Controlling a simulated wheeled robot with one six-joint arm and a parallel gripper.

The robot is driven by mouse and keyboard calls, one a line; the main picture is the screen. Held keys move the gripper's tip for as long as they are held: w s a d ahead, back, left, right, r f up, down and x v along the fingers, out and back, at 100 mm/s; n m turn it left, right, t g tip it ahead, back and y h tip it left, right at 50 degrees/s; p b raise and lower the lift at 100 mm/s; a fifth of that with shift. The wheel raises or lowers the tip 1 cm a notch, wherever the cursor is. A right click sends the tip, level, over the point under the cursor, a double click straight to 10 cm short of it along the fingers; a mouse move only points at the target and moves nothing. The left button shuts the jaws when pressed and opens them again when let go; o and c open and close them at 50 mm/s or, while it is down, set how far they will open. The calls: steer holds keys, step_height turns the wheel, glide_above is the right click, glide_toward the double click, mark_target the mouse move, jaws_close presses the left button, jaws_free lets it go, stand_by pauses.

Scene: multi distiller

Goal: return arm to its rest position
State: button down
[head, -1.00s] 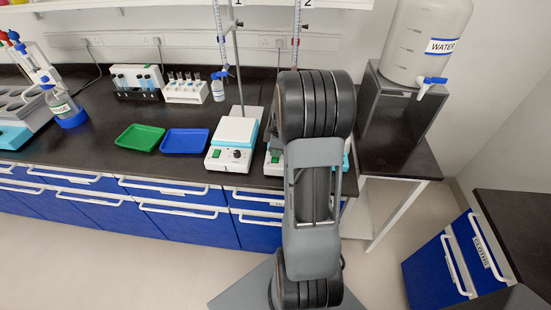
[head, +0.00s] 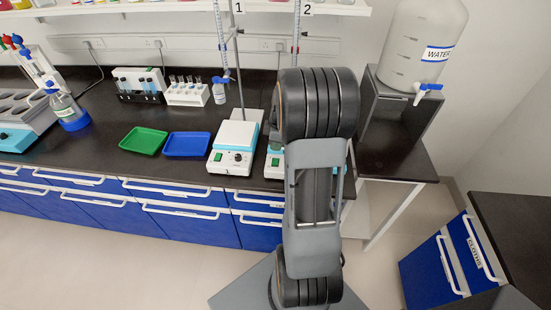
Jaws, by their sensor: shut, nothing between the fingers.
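My arm stands folded upright in front of the bench, at the right of centre in the head view. Its large upper joint covers part of the second hotplate stirrer (head: 274,165). My gripper does not show; it is hidden behind the arm or out of the picture. Nothing held by the arm can be seen.
The dark bench (head: 90,150) holds a green tray (head: 144,140), a blue tray (head: 187,144), tube racks (head: 187,92) and a hotplate stirrer (head: 235,143). A water tank (head: 424,45) stands at the right. A blue drawer cabinet (head: 430,272) is at the lower right. Open floor lies at the lower left.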

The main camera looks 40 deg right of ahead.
steer(key=shift+r+p, duration=0.35)
steer(key=shift+r, duration=0.55)
steer(key=m, duration=0.2)
steer(key=shift+s+f+m, duration=0.2)
steer(key=shift+s+m, duration=0.05)
steer(key=shift+m, duration=0.05)
steer(key=s+a+m, duration=0.1)
steer(key=m, duration=0.1)
steer(key=s+m, duration=0.1)
steer(key=m, duration=0.1)
steer(key=shift+s+a+g, duration=0.2)
steer(key=shift+a+g, duration=0.2)
steer(key=s+a+r+m+t, duration=0.1)
steer(key=s+a+r, duration=0.2)
steer(key=a, duration=0.3)
steer(key=s+a+r+t, duration=0.1)
steer(key=s+a+r, duration=0.2)
steer(key=a, duration=0.3)
steer(key=s+a+r+m+t+h, duration=0.1)
steer(key=s+a+r+t, duration=0.1)
steer(key=a+r, duration=0.3)
steer(key=shift+s+a+r+m, duration=0.3)
steer(key=shift+s+a, duration=0.35)
steer(key=shift+a, duration=0.3)
